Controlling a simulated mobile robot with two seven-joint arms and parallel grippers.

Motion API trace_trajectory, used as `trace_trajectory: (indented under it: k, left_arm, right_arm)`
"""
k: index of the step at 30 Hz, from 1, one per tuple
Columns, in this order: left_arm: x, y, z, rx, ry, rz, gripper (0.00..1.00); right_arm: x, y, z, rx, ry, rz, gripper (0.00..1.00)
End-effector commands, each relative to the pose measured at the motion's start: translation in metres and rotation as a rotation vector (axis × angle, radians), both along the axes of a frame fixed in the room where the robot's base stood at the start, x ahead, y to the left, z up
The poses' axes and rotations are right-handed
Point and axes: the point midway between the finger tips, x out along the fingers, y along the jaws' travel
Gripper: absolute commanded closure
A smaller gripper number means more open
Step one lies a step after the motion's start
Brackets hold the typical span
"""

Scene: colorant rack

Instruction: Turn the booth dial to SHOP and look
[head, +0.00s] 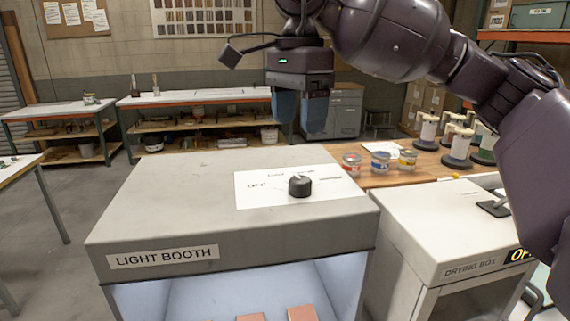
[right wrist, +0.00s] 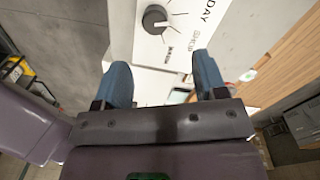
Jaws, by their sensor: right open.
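The booth dial (head: 300,186) is a black round knob on a white label plate (head: 258,197) on top of the grey light booth (head: 160,205). In the right wrist view the dial (right wrist: 154,18) shows a white pointer mark and tick lines. My right gripper (head: 300,114) is open and empty, fingers down, above and apart from the dial. Its blue fingers also show in the right wrist view (right wrist: 163,77). My left gripper is not in view.
The booth's lit inside holds reddish samples (head: 302,313). A drying box (head: 440,230) stands to the right. Behind are paint cans (head: 381,163) and several spools (head: 459,148) on a wooden bench (head: 420,178). The booth top left of the plate is clear.

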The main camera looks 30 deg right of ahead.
Motion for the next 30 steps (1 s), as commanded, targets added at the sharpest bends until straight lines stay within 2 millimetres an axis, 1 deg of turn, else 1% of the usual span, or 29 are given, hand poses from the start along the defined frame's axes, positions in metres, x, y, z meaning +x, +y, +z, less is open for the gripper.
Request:
trace_trajectory:
  k: [2,5,10,15,21,25,30]
  left_arm:
    - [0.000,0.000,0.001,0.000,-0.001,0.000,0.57]
    - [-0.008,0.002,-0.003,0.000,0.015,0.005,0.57]
    - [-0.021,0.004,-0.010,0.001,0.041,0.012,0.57]
    - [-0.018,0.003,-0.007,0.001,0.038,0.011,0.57]
    - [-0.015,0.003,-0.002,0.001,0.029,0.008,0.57]
    - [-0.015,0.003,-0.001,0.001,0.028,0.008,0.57]
    - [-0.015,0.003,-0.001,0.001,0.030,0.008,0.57]
  right_arm:
    - [0.000,-0.004,0.001,-0.015,-0.003,-0.004,0.35]
    - [-0.001,-0.004,-0.005,-0.018,-0.003,-0.003,0.35]
    - [-0.002,-0.004,-0.029,-0.016,0.001,-0.002,0.35]
    - [-0.003,-0.004,-0.059,-0.014,0.001,-0.003,0.35]
    - [-0.003,-0.004,-0.088,-0.014,-0.001,-0.003,0.35]
    - [-0.004,-0.004,-0.099,-0.014,-0.001,-0.002,0.35]
    - [-0.004,-0.004,-0.105,-0.014,-0.002,-0.003,0.35]
